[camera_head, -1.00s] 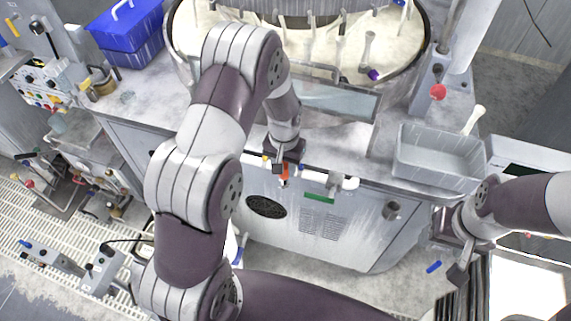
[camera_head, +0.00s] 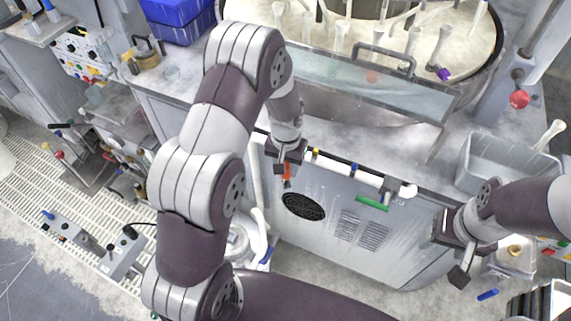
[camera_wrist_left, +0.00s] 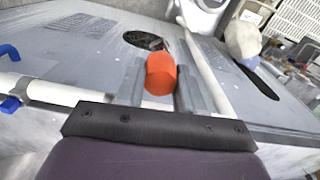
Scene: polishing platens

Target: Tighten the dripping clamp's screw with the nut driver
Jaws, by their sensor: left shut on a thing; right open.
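My left gripper (camera_head: 287,164) is shut on an orange-red handle, taken to be the nut driver (camera_head: 287,181), in front of the cabinet below the worktop edge. In the left wrist view the handle (camera_wrist_left: 160,74) sits between the two grey fingers, its end towards the camera; its far end is hidden. A white pipe (camera_head: 335,163) runs along the cabinet's top edge, with a yellow band (camera_head: 317,152) and a blue one (camera_head: 354,167), perhaps clamps. No drip or screw can be made out. My right gripper (camera_head: 452,254) is open and empty at the right.
A grey bin (camera_head: 482,180) stands on the worktop at the right. The round platen basin (camera_head: 440,95) is behind, with a blue crate (camera_head: 180,24) at back left. A green bar (camera_head: 372,203) is on the cabinet front. A blue object (camera_head: 487,295) lies on the floor.

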